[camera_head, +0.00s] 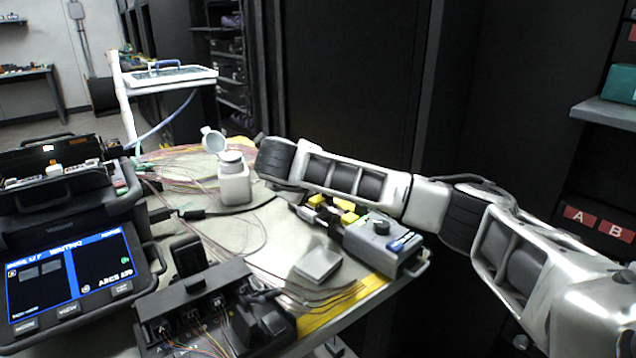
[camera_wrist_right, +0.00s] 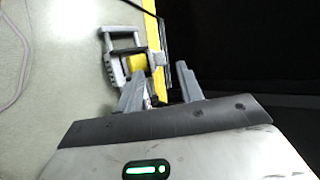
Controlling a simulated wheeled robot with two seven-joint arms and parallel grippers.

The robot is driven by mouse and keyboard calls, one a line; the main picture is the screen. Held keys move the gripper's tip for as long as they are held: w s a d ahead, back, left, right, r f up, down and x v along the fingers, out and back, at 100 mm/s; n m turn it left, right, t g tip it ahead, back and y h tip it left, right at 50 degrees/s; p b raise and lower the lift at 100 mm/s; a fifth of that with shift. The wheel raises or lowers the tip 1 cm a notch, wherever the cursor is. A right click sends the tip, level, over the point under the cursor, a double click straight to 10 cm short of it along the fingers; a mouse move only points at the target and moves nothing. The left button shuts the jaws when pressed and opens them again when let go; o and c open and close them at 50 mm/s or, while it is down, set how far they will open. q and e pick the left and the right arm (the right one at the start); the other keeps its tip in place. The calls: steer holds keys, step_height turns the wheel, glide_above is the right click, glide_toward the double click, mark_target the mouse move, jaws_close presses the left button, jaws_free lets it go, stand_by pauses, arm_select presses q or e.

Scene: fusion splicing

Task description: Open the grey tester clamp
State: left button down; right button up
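A grey tester box (camera_head: 382,242) with a dark knob and blue parts on top sits near the table's right edge. Yellow and grey clamp parts (camera_head: 347,217) lie just behind it, partly under my right arm. In the right wrist view, a grey clamp frame with a yellow block (camera_wrist_right: 135,64) lies beyond my fingertips. My right gripper (camera_wrist_right: 160,82) has its fingers spread apart, with the clamp's near end close ahead. Whether a finger touches it I cannot tell. My left gripper is not in view.
A white bottle (camera_head: 235,184) with its cap open stands behind on the table. A splicer with a lit screen (camera_head: 72,272) is at left, a black fibre holder unit (camera_head: 205,308) at the front. A small grey square (camera_head: 317,263) and loose fibres lie between.

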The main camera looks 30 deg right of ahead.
steer(key=shift+x, duration=1.8)
jaws_close()
steer(key=shift+d+r, duration=0.1)
steer(key=shift+r, duration=0.05)
